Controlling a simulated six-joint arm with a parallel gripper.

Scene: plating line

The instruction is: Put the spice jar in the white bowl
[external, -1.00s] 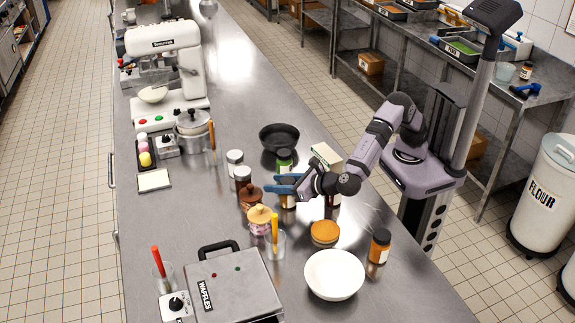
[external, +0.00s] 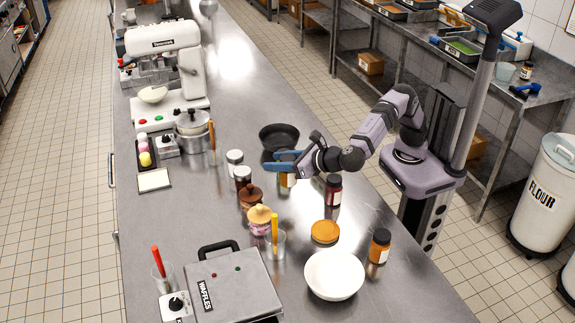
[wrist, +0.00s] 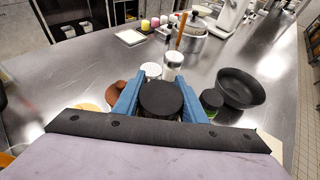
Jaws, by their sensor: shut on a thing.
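My gripper (external: 286,160) is raised over the middle of the counter, its blue fingers closed around a spice jar (external: 287,180). The jar looks orange-brown with a pale label, and its upper part is hidden by the fingers. In the wrist view its round black lid (wrist: 161,98) sits between the two fingers. The white bowl (external: 334,275) stands empty at the near right of the counter, well away from my gripper. It is not visible in the wrist view.
A similar orange jar (external: 380,246) stands right of the bowl. A dark red jar (external: 333,190) and an orange round lid-like item (external: 325,232) lie between gripper and bowl.

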